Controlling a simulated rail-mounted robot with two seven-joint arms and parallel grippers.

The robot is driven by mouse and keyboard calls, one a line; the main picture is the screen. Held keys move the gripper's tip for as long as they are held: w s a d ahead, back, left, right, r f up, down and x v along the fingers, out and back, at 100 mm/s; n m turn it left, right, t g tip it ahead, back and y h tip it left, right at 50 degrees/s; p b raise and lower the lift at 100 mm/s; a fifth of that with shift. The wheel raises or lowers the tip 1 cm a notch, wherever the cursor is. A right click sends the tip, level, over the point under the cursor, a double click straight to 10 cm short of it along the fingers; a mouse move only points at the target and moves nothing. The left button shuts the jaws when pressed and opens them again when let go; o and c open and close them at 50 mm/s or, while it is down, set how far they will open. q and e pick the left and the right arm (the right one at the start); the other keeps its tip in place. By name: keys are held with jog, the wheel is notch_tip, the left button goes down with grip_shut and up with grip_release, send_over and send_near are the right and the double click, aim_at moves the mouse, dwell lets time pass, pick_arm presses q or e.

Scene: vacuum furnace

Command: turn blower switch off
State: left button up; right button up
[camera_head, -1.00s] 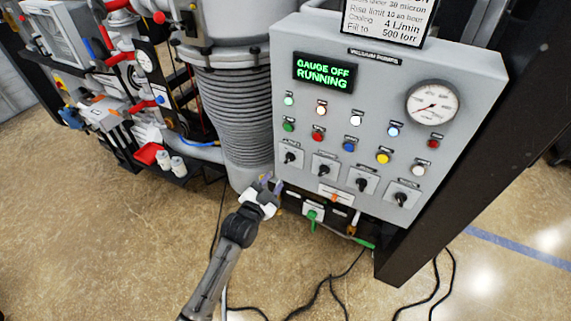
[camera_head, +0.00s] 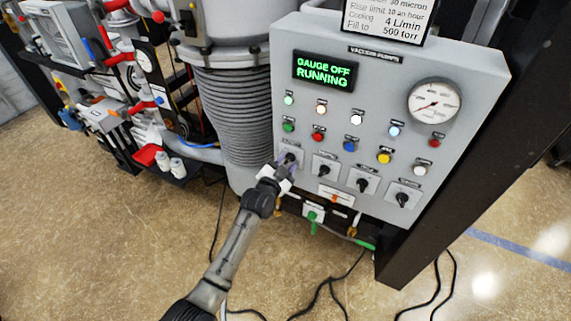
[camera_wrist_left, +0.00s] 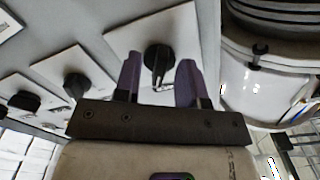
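Several black rotary switches sit in a row low on the grey control panel. Their small labels are too small to read, so I cannot tell which is the blower switch. My left gripper (camera_head: 286,167) is at the leftmost switch (camera_head: 291,156) and partly covers its plate. In the left wrist view the gripper (camera_wrist_left: 158,68) is open, with a purple finger on each side of a black knob (camera_wrist_left: 157,56) on a white plate. The fingers look apart from the knob. My right gripper is not in view.
The panel (camera_head: 464,85) also carries several coloured lights and buttons, a round gauge (camera_head: 434,103) and a display (camera_head: 324,72) reading "GAUGE OFF RUNNING". A ribbed grey column (camera_head: 236,115) stands close left of the panel. Black cables (camera_head: 330,287) lie on the floor.

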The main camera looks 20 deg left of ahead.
pick_arm(q)
grip_shut()
jog(key=shift+n, duration=0.3)
jog(key=shift+r+n+p, duration=0.1)
jog(key=shift+n+p, duration=0.45)
jog(key=shift+n, duration=0.15)
jog(key=n+p, duration=0.1)
jog(key=n, duration=0.2)
jog(key=n+p, duration=0.1)
jog(key=n, duration=0.2)
jog(key=shift+n, duration=0.4)
jog(key=shift+d+n, duration=0.1)
jog(key=shift+n, duration=1.4)
